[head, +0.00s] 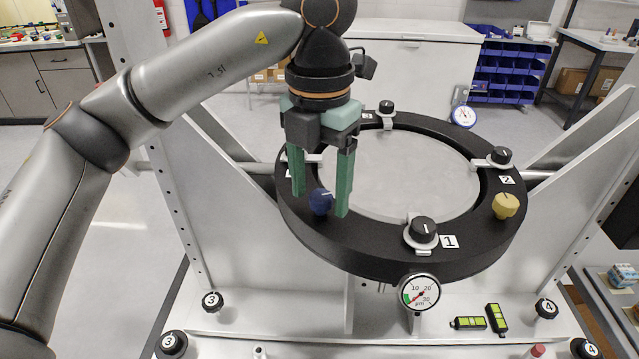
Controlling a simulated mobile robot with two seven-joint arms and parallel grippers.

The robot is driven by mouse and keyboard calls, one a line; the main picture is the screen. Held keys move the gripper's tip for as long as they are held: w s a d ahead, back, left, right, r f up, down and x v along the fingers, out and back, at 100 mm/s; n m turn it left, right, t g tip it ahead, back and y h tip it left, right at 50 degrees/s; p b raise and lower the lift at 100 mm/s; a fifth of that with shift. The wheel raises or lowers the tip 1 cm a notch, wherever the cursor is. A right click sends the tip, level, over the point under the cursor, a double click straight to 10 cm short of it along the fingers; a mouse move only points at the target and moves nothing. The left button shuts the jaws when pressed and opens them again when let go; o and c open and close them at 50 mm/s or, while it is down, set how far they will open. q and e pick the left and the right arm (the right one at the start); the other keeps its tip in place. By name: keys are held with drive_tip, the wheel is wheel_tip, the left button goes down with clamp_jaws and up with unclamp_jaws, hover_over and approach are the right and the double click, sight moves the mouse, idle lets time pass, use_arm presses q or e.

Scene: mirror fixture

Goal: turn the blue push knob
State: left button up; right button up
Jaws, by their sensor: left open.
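The blue push knob (321,201) sits on the front left part of the black ring (365,258) of the mirror fixture. My left gripper (320,204) comes down from above with its two green fingers apart, one on each side of the blue knob. The right finger partly covers the knob's right edge. I cannot tell whether the fingers touch it. My right gripper is not in view.
A yellow knob (505,206) and black clamp knobs, one at label 1 (423,230) and one at label 2 (501,156), stand on the ring. A gauge (419,292) hangs at its front. Two green-black levels (483,319) lie on the base.

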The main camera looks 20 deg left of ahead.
use_arm(q)
clamp_jaws()
idle(0.4)
drive_tip(key=shift+m, duration=0.3)
drive_tip(key=m, duration=0.5)
drive_tip(key=shift+a, duration=0.1)
drive_tip(key=m, duration=0.5)
drive_tip(key=shift+w, duration=0.1)
idle(0.4)
unclamp_jaws()
idle(0.3)
